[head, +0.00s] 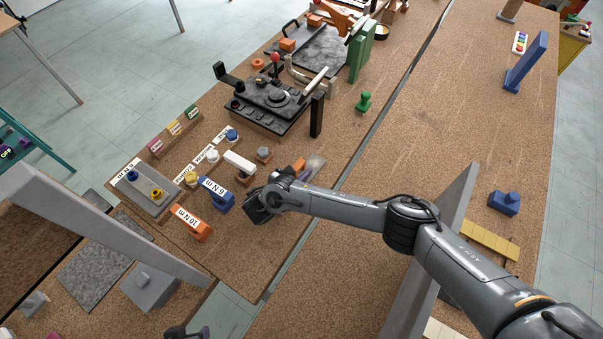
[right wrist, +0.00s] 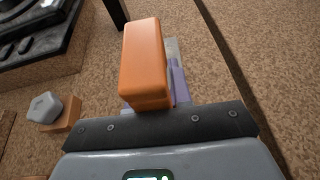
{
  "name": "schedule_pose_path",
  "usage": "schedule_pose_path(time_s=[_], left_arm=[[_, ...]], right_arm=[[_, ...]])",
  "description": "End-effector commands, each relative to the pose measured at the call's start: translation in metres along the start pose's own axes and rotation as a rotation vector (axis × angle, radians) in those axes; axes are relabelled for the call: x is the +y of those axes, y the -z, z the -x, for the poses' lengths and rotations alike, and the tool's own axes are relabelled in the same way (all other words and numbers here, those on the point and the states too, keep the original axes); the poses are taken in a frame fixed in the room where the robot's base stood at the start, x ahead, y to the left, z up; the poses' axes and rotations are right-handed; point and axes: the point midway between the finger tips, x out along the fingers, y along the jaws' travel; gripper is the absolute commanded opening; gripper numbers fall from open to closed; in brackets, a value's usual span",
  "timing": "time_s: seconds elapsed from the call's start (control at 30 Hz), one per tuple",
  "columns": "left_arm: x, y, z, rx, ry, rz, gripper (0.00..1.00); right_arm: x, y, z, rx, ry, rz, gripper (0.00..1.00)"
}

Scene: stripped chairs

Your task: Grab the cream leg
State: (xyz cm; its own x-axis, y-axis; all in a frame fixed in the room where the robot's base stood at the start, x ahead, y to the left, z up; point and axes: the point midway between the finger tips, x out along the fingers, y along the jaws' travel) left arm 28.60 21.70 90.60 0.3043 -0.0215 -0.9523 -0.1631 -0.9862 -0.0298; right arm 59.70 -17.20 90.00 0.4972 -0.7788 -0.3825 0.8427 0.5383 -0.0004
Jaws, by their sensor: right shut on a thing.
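A slender cream bar (head: 313,82) leans at the black machine in the head view; I cannot tell for sure that it is the cream leg. My right gripper (head: 258,208) hangs low over the near workbench, well in front of that bar and apart from it. In the right wrist view an orange block (right wrist: 145,60) stands right at the jaws, and my gripper appears shut on it. The fingertips are hidden there. No cream piece shows in the jaws. My left gripper cannot be made out.
A blue "6 N m" block (head: 217,196) and an orange "10 N m" block (head: 190,222) stand left of my right gripper. A black machine (head: 265,103) and a green stand (head: 361,52) are further back. The right-hand bench has free room in its middle.

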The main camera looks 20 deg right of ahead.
Motion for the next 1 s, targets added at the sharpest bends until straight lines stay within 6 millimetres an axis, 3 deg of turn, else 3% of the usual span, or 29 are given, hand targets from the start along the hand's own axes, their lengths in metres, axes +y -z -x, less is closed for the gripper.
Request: schedule_pose_path(time_s=[0.27,0.3,0.43,0.77,1.0], left_arm=[[-0.002,-0.001,-0.002,0.000,0.007,-0.009,0.56],[-0.002,-0.001,-0.001,0.000,0.008,-0.010,0.56],[-0.002,-0.001,-0.001,0.000,0.008,-0.010,0.56],[-0.001,0.000,0.000,0.001,0.003,-0.004,0.56],[0.001,0.004,0.011,0.002,-0.004,0.005,0.56]], right_arm=[[0.001,0.003,-0.001,-0.001,0.000,-0.002,0.00],[0.000,0.003,-0.001,0.000,0.000,-0.001,0.26],[0.000,0.003,-0.001,0.000,0.000,0.000,0.45],[0.000,0.001,-0.001,0.000,0.000,0.000,0.45],[-0.001,-0.006,0.007,0.001,0.001,0.000,0.45]])
